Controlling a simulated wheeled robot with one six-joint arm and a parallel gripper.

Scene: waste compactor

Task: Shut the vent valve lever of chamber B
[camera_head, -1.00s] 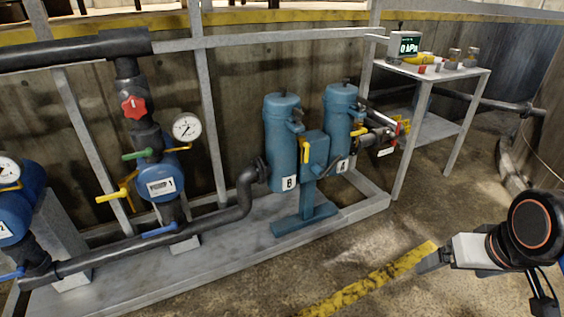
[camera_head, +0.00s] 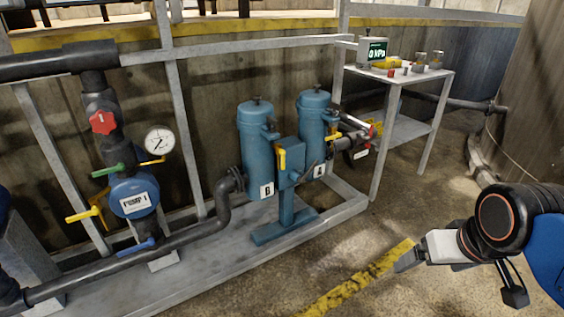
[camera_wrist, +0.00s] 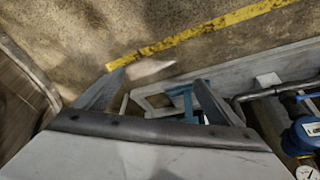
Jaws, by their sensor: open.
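Chamber B (camera_head: 255,150) is a blue upright cylinder with a "B" label, standing on the grey skid in the head view. Chamber A (camera_head: 312,110) is a like cylinder to its right. A blue box on a post (camera_head: 289,165) stands in front of them with an upright yellow handle (camera_head: 281,158). Small fittings show at chamber B's upper right side, but I cannot make out its vent lever or its position. My gripper (camera_head: 407,260) is at lower right, well apart from the chambers. In the wrist view its two fingers (camera_wrist: 155,88) are spread, with nothing between them.
A dark pipe (camera_head: 190,232) runs along the skid's front. Floor with a yellow stripe (camera_head: 345,290) is clear.

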